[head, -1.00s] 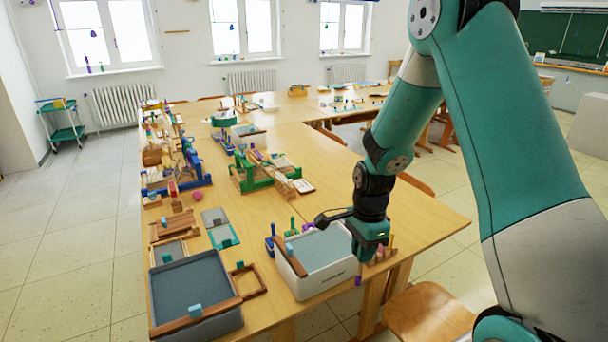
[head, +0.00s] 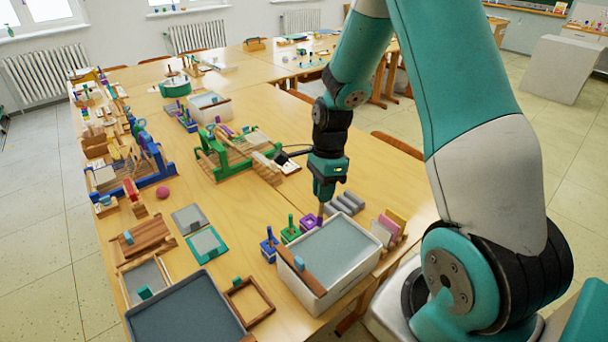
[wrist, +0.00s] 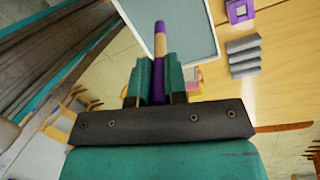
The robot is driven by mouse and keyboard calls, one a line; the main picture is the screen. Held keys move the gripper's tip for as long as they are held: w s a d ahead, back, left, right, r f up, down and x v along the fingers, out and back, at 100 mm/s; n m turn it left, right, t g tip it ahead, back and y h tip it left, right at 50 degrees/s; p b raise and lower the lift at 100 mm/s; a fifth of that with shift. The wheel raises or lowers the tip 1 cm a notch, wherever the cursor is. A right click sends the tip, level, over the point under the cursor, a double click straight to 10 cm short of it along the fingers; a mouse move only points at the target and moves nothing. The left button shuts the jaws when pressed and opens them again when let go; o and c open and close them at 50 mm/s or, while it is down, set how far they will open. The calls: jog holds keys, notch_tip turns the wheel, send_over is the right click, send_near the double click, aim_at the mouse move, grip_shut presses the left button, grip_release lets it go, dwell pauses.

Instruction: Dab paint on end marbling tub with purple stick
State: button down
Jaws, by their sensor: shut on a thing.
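My gripper (head: 323,198) is shut on the purple stick (head: 320,214), which points down near the far rim of a white marbling tub (head: 357,273) with grey-blue liquid. In the wrist view the stick (wrist: 159,46), purple with a tan band, stands between the two teal fingers of my gripper (wrist: 158,80). Its purple tip appears in front of the tub's grey surface (wrist: 190,28). I cannot tell whether the tip touches anything. A brown bar with a light-blue block lies across the tub's left side.
Blue, green and purple stick holders (head: 290,232) stand behind the tub. Grey ridged blocks (head: 347,203) and coloured upright pieces (head: 389,224) are to its right. A dark grey tray (head: 190,312) and a wooden frame (head: 249,300) lie at left. Small looms stand farther back.

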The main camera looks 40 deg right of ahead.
notch_tip(320, 180, down, 11)
jog(key=b, duration=0.8)
jog(key=shift+w+b, duration=0.35)
jog(key=shift+b, duration=0.05)
jog(key=shift+f, duration=0.25)
dwell(0.4)
jog(key=shift+r, duration=0.15)
notch_tip(320, 180, up, 10)
jog(key=p, duration=0.9)
jog(key=shift+a, duration=0.15)
dwell(0.5)
